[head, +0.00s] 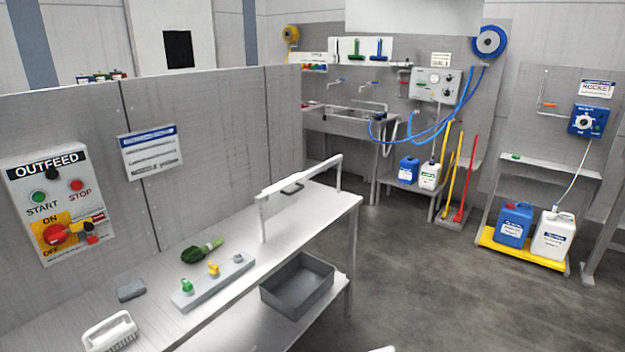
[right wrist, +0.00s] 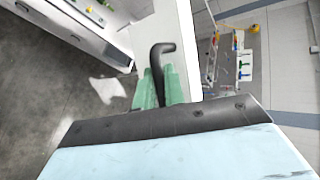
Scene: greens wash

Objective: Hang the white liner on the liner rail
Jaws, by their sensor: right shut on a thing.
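A white rail frame (head: 318,168) stands on the steel table, with two posts and a crossbar. The left part of its crossbar looks thicker and uneven; I cannot tell whether that is cloth. In the right wrist view my right gripper (right wrist: 159,92) has green fingers shut on a dark hooked piece (right wrist: 162,52). A plain white surface lies behind it; I cannot tell whether it belongs to the liner. A ragged pale patch (right wrist: 107,88) shows over the grey floor; it may be the liner, but this is unclear. My left gripper is out of view.
The steel table (head: 225,293) holds a white brush (head: 110,331), a grey block (head: 131,290), a leafy bunch (head: 196,254) and a strip with coloured knobs (head: 213,281). A grey bin (head: 297,284) sits below. The floor to the right is open.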

